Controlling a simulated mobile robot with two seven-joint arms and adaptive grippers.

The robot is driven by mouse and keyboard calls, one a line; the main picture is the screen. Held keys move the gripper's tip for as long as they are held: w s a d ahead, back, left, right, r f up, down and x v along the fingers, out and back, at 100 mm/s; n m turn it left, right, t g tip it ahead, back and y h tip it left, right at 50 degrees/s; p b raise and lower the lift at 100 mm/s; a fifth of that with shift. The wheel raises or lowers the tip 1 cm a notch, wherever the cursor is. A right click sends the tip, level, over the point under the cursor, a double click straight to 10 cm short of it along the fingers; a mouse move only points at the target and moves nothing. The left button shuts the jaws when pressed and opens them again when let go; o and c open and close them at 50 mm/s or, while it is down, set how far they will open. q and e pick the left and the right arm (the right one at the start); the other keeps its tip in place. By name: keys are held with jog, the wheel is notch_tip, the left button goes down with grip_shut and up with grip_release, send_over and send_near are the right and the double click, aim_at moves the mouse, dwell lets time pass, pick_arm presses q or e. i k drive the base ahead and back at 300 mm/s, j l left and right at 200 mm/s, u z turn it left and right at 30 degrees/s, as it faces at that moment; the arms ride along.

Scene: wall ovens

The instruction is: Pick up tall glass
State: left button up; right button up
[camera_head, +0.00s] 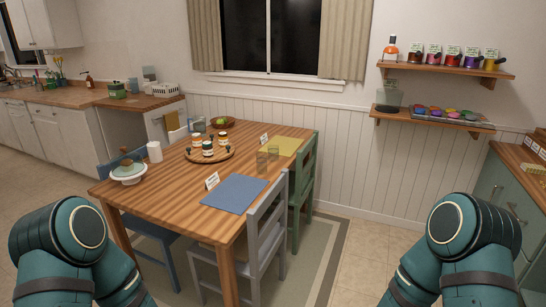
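Two clear, brownish see-through glasses stand on the wooden dining table (160,203), near its right side between the blue and yellow placemats. The nearer glass (262,162) looks a little taller than the farther glass (273,153), but they are small and faint. They stand close together; I cannot tell whether they touch. My two teal arms show at the lower left and lower right, well short of the table. Neither gripper is in the picture.
A grey chair (265,240) and a green chair (303,185) stand at the table's right side. A blue placemat (234,193), a round tray of jars (226,155) and a cake stand (129,180) are on the table. Floor is clear right of the rug.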

aim_at(262, 157)
jog(key=i+l, duration=0.3)
jog(key=i, duration=0.2)
jog(key=i+l, duration=0.25)
jog(key=i, duration=0.2)
jog(key=i+l, duration=0.3)
jog(key=i, duration=0.2)
jog(key=i+l, duration=0.3)
jog(key=i, duration=0.15)
jog(key=j+u, duration=0.05)
